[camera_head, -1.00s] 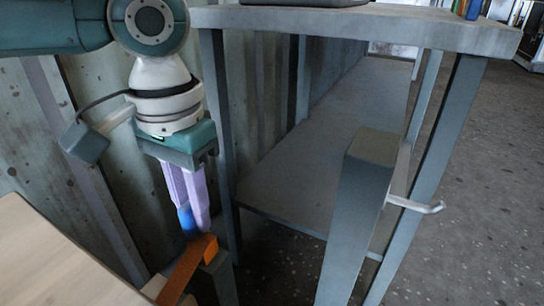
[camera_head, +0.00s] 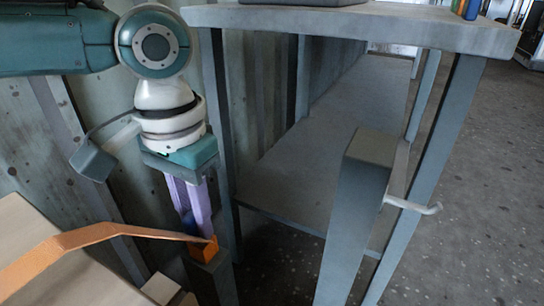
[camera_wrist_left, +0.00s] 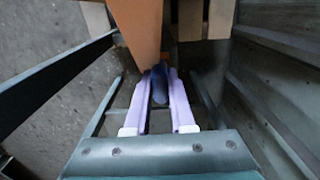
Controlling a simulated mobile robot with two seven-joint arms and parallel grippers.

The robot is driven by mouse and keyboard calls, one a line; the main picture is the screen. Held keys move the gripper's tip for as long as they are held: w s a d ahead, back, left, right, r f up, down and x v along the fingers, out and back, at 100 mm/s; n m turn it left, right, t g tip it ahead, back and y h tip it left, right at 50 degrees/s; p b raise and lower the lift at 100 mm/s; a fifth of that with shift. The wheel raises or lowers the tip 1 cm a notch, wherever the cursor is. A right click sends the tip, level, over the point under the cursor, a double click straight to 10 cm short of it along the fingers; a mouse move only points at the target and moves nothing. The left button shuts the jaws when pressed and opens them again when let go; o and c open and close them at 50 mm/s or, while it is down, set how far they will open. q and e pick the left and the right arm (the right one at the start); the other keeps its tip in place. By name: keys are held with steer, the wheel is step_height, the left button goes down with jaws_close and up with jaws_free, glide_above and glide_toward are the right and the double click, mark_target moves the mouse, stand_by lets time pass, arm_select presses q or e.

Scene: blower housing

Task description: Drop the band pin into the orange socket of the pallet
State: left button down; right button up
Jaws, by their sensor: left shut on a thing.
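My left gripper (camera_head: 203,228) points down at the left of the head view, its lilac fingers shut on a dark blue pin (camera_head: 191,222). In the left wrist view the pin (camera_wrist_left: 160,84) sits between the two fingers. An orange block (camera_head: 204,250) is at the top of a grey post, right at the fingertips. A long orange strip (camera_head: 90,236) runs from there to the left edge. Orange also shows beyond the pin in the left wrist view (camera_wrist_left: 138,25). Whether the pin's tip is inside an orange socket is hidden. My right gripper is not in view.
A tan surface (camera_head: 40,245) lies at lower left, with small wooden blocks (camera_head: 160,288) beside it. A grey bench (camera_head: 350,22) with a lower shelf stands behind. A grey post (camera_head: 355,200) stands in front of it. Open floor (camera_head: 480,180) lies at right.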

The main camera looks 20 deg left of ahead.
arm_select(q)
steer(key=c, duration=0.7)
jaws_free()
step_height(320, 180, up, 10)
steer(key=p, duration=0.6)
